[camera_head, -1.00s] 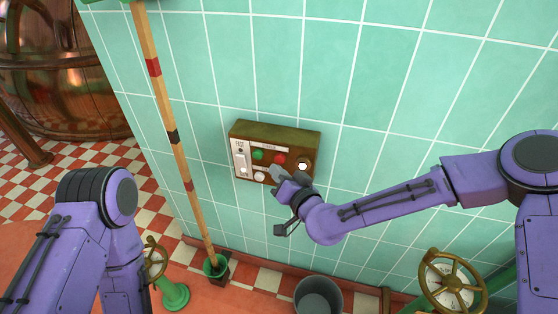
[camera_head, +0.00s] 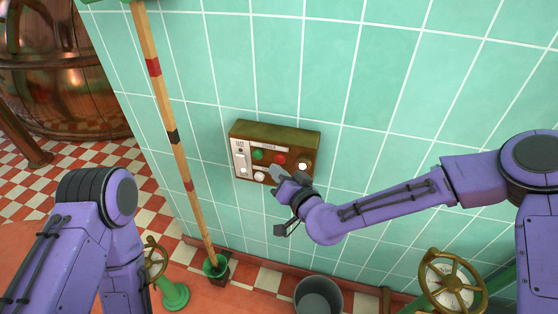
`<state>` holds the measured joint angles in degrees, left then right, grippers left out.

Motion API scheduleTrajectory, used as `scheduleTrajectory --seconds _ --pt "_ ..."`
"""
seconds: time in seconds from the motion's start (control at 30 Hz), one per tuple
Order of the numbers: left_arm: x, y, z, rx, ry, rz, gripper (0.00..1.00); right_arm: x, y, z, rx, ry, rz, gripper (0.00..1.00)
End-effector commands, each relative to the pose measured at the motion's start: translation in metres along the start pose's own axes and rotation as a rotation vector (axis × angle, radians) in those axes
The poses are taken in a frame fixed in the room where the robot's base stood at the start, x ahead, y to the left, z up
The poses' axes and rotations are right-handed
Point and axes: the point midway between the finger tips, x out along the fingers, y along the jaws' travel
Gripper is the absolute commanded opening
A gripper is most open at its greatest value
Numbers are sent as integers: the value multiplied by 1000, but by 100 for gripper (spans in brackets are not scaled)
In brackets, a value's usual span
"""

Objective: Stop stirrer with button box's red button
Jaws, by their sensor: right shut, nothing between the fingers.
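The button box (camera_head: 275,130) is a brown box fixed to the green tiled wall. On its face I see the red button (camera_head: 280,159), a green button (camera_head: 258,155) to its left, a white switch plate (camera_head: 241,163) and a white round lamp or button (camera_head: 260,176). A dark knob with a white centre (camera_head: 302,166) sits at the right. My right gripper (camera_head: 275,171) is shut and empty, its tip just below the red button; I cannot tell whether it touches the box. My left arm (camera_head: 75,240) shows at the lower left; its gripper is out of view.
A striped wooden pole (camera_head: 172,135) stands left of the box in a green holder (camera_head: 215,266). A grey bucket (camera_head: 318,297) stands on the floor below. A brass handwheel (camera_head: 452,282) is at lower right, a copper kettle (camera_head: 75,90) at upper left.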

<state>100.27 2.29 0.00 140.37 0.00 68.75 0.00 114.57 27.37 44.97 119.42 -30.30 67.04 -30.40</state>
Motion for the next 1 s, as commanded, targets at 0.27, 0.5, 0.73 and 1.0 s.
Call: scheduleTrajectory --seconds 0.27,0.5,0.73,1.0 --pt "0 0 0 0 0 0 43 1 1 -1 -1 1 0 0" --pt "1 0 0 0 0 0 43 6 4 -5 0 0 0 0" --pt "1 0 0 0 0 0 43 6 4 -4 0 0 0 0" --pt "1 0 0 0 0 0 43 8 6 -6 -1 0 0 0"
